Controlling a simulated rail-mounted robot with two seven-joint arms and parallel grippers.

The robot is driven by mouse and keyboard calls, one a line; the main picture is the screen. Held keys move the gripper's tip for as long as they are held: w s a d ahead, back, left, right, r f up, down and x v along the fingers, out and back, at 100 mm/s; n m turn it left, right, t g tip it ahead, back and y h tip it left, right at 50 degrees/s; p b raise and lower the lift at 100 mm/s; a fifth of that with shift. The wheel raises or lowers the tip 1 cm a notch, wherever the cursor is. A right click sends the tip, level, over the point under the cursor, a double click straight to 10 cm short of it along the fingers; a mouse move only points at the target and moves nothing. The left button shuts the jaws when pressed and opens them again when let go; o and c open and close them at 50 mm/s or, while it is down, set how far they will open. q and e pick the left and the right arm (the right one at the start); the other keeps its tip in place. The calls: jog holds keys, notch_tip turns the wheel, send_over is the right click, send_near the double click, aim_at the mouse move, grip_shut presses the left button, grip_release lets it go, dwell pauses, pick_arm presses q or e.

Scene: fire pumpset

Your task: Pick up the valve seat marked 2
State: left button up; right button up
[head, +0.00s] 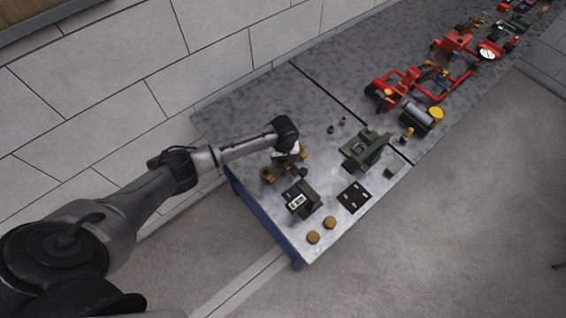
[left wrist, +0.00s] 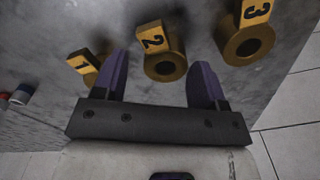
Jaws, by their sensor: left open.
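The valve seat marked 2 (left wrist: 163,66) is a brass ring with a yellow number tag, seen in the left wrist view between the two purple fingers of my left gripper (left wrist: 165,85). The gripper is open, and the fingers stand apart on either side of the ring. The valve seat marked 1 (left wrist: 90,68) is left of it, partly behind the left finger. The valve seat marked 3 (left wrist: 248,45) is to the right. In the head view, my left gripper (head: 287,156) is over the brass parts at the bench's wall side and hides some of them. My right gripper is not in view.
On the grey bench (head: 240,105), a dark block with a display (head: 300,198), a black plate (head: 354,196), a green fixture (head: 366,150) and two brass discs (head: 321,230) stand near the arm. Red pump assemblies (head: 415,85) are farther along. A wall (head: 130,80) runs beside the bench.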

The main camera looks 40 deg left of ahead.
pick_arm(q)
jog(key=shift+f, duration=1)
jog(key=c, duration=1)
jog(key=shift+c, duration=0.2)
jog(key=shift+r, duration=0.1)
